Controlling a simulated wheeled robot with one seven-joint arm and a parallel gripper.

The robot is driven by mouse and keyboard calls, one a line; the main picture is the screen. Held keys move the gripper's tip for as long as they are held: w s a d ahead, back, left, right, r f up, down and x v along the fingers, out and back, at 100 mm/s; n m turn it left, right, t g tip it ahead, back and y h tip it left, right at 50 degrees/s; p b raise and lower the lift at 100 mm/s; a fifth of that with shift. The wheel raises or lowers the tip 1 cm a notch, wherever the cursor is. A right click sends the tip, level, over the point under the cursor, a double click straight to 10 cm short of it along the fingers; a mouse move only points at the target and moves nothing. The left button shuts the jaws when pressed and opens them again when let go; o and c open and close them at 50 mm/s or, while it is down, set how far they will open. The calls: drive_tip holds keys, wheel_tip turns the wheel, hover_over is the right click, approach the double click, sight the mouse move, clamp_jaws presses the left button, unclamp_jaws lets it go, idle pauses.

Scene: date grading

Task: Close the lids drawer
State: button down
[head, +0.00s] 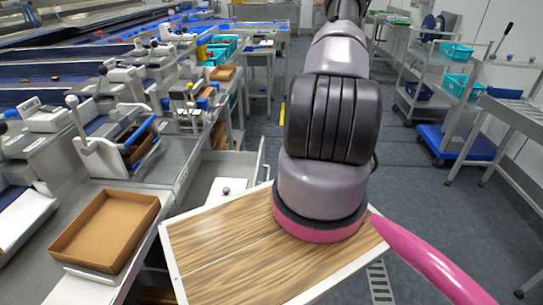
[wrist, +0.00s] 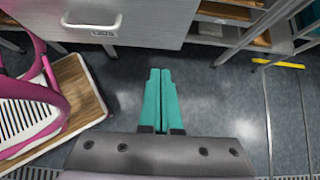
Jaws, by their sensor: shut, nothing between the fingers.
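The lids drawer (head: 225,163) is pulled out from the grey bench in the head view, its light interior visible, with a small dark-knobbed item inside. In the wrist view its grey front (wrist: 150,22) fills the top, with a white bar handle (wrist: 91,24) and a small label under the handle that appears to read LIDS. My gripper (wrist: 161,72) is shut and empty, its teal fingers together. In the picture the fingertips lie below and right of the handle, apart from the drawer front. In the head view my arm hides the gripper.
A brown cardboard tray (head: 106,230) sits on the bench left of the drawer. Shelves with brown trays (wrist: 228,12) stand right of the drawer front. Trolleys with teal bins (head: 456,52) are at the right. The floor (head: 400,150) between is clear.

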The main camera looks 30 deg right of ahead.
drive_tip(key=w+a+r+x, duration=0.1)
drive_tip(key=r+x, duration=0.1)
drive_tip(key=x, duration=1)
drive_tip(key=shift+w+a+f, duration=0.25)
drive_tip(key=shift+a, duration=0.3)
hover_over(215, 166)
drive_tip(key=shift+s+d, duration=0.1)
drive_tip(key=shift+d, duration=0.35)
drive_tip(key=shift+w+a, duration=0.25)
drive_tip(key=shift+a, duration=0.15)
